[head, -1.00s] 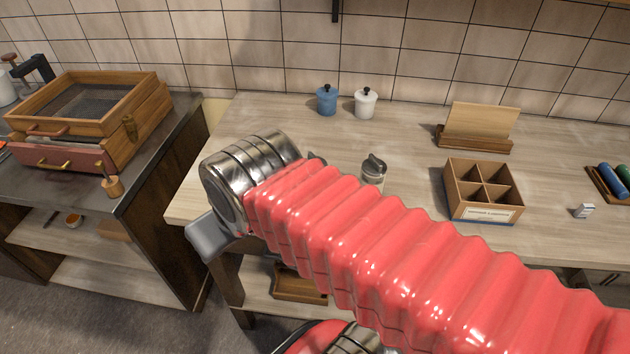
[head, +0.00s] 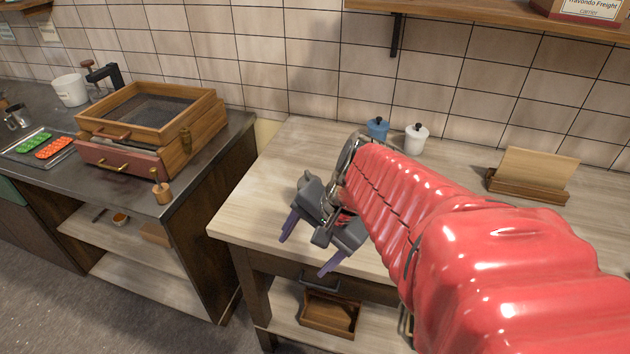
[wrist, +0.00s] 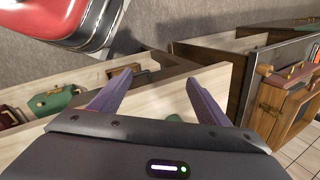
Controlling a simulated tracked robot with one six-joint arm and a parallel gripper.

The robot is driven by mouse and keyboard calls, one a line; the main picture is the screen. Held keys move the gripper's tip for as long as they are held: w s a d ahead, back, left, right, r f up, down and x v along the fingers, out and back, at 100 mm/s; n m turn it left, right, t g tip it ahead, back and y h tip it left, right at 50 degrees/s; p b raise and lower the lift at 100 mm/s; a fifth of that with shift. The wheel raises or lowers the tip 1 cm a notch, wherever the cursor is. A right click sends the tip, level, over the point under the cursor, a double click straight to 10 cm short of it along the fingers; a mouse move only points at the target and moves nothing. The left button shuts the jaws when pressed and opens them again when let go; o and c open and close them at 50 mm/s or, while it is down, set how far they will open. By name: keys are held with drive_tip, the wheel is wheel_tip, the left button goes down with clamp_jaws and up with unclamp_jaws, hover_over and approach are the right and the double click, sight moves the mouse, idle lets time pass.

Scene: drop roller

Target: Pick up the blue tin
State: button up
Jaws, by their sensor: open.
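The blue tin (head: 377,129), a small lidded pot with a dark knob, stands upright at the back of the wooden counter near the tiled wall. Its lower part is partly hidden by my arm in the head view. My gripper (head: 308,248) is open and empty, its purple fingers pointing down at the counter's front edge, well in front of the tin. The wrist view shows the open gripper (wrist: 157,84) over the counter's edge and lower shelf; the blue tin is not seen there.
A white lidded pot (head: 415,139) stands just right of the blue tin. A wooden card holder (head: 530,185) is farther right. A dark counter with a wooden sieve box (head: 150,115) stands left, across a gap.

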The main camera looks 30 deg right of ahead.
drive_tip(key=s+d+f+m+t+y, duration=0.1)
drive_tip(key=s+d+m+t, duration=0.15)
drive_tip(key=d+m, duration=0.6)
drive_tip(key=s+d+f+m+t+y, duration=0.15)
drive_tip(key=d+m+t, duration=0.25)
drive_tip(key=d+m, duration=0.45)
drive_tip(key=w+d+r+m+t+h, duration=0.1)
drive_tip(key=w+d+r+m, duration=0.1)
drive_tip(key=d+r, duration=0.2)
drive_tip(key=shift+d+r+t, duration=0.3)
drive_tip(key=shift+r+t, duration=0.05)
drive_tip(key=shift+w+h, duration=0.1)
drive_tip(key=shift+h, duration=0.15)
drive_tip(key=shift+x, duration=4.3)
drive_tip(key=shift+f, duration=0.1)
drive_tip(key=shift+x, duration=2.55)
drive_tip(key=shift+c, duration=0.3)
